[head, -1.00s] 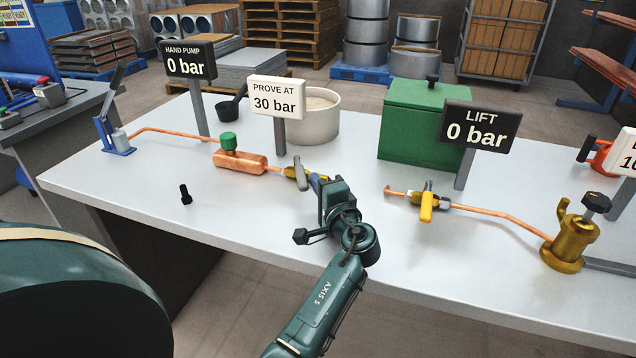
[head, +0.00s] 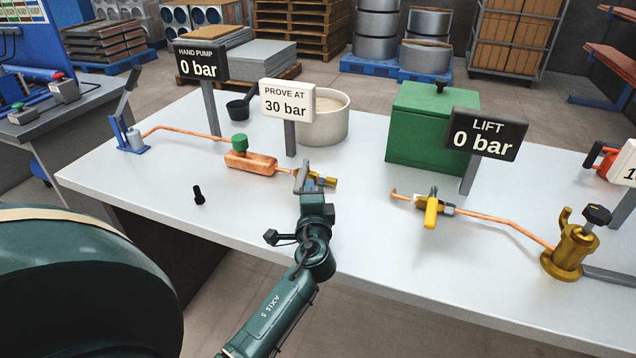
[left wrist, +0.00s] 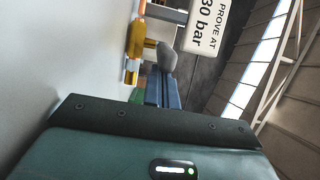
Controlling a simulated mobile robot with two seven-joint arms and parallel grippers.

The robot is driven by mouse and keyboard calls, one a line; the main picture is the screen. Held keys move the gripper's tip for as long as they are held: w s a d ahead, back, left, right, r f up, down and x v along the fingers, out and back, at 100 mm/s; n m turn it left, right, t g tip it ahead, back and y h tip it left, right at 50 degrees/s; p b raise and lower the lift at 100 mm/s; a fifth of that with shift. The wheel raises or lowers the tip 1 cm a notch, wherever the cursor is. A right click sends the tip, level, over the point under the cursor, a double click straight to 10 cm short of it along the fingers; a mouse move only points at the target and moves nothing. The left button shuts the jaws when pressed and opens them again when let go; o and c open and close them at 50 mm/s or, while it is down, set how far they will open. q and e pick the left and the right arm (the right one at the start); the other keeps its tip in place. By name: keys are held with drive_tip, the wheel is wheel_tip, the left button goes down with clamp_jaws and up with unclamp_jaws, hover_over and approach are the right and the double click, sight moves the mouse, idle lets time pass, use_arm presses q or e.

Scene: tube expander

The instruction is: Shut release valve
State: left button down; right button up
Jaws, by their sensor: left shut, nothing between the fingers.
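A brass valve (head: 328,182) with a grey lever handle (head: 301,180) sits on the copper pipe under the 30 bar sign. A second valve (head: 432,210) with a yellow handle sits on the pipe at right. No label marks either as the release valve. My left gripper (head: 314,181) is shut and empty, right beside the grey handle and partly covering its valve. In the left wrist view, the blue fingers (left wrist: 160,92) point at the rounded grey handle (left wrist: 167,56); I cannot tell whether they touch. My right gripper is not in view.
The "PROVE AT 30 bar" sign (head: 287,101) stands just behind the valve. A copper cylinder with a green knob (head: 239,142) lies left of it, and a green box (head: 433,130) stands behind right. The front table (head: 150,200) is mostly clear, with a small black peg (head: 199,195).

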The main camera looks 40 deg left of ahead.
use_arm(q)
drive_tip(key=shift+s+a+r+m+t+h, duration=0.1)
drive_tip(key=shift+s+a+m+t+h, duration=0.35)
drive_tip(key=shift+h, duration=0.25)
drive_tip(key=shift+s+a, duration=0.25)
drive_tip(key=shift+a, duration=0.3)
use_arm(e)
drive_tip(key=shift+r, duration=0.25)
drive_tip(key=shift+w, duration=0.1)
use_arm(q)
drive_tip(key=shift+s, duration=0.15)
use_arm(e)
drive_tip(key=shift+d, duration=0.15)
